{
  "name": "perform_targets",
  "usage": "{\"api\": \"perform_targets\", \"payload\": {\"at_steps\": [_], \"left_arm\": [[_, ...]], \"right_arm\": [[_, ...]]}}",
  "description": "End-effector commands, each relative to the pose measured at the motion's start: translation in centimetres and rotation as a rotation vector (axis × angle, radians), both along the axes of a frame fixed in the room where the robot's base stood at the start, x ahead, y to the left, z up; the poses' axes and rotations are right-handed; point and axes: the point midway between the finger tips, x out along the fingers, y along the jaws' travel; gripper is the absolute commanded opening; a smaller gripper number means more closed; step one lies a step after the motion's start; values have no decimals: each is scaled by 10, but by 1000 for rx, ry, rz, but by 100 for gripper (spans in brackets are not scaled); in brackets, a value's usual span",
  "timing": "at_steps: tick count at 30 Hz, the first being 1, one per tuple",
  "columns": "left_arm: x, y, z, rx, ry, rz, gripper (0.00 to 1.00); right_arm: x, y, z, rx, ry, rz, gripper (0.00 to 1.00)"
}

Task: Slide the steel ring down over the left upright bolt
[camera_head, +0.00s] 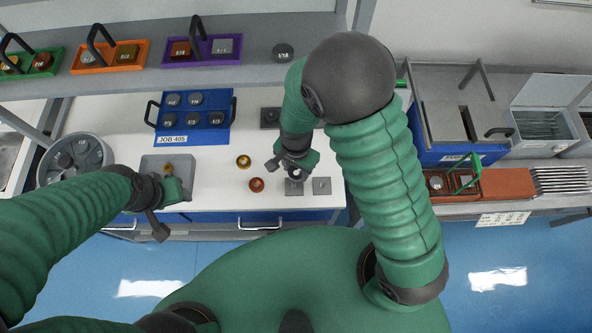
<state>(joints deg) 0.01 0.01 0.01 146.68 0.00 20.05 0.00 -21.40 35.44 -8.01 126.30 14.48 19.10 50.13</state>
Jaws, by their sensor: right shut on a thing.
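My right gripper (294,171) is over the front part of the white bench, shut on what looks like the steel ring (296,174), which is small and partly hidden by the fingers. Right below it is the left of two small grey square plates (294,188). The left upright bolt is too small and too covered by the gripper to make out, so I cannot tell whether the ring is around it. The right plate (322,186) is beside it. My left gripper (178,190) is at the front edge of a grey block (150,163); its finger opening is unclear.
A brass ring (243,161) and a copper ring (257,185) lie left of the plates. A blue tray (212,135) with several grey discs is behind. A round grey container (104,157) stands at the left. A shelf with coloured trays (142,45) runs above the bench.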

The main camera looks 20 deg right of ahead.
Motion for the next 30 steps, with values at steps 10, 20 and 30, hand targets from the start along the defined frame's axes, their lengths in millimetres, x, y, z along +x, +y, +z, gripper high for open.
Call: {"api": "perform_targets", "payload": {"at_steps": [10, 20, 30], "left_arm": [[0, 0, -35, 0, 0, 0, 51], [0, 0, -55, 0, 0, 0, 51], [0, 0, -53, 0, 0, 0, 51]], "right_arm": [[-1, 6, -35, -5, 0, 3, 0], [-1, -1, -55, 3, 0, 3, 0], [-1, 2, -54, -1, -1, 2, 0]]}}
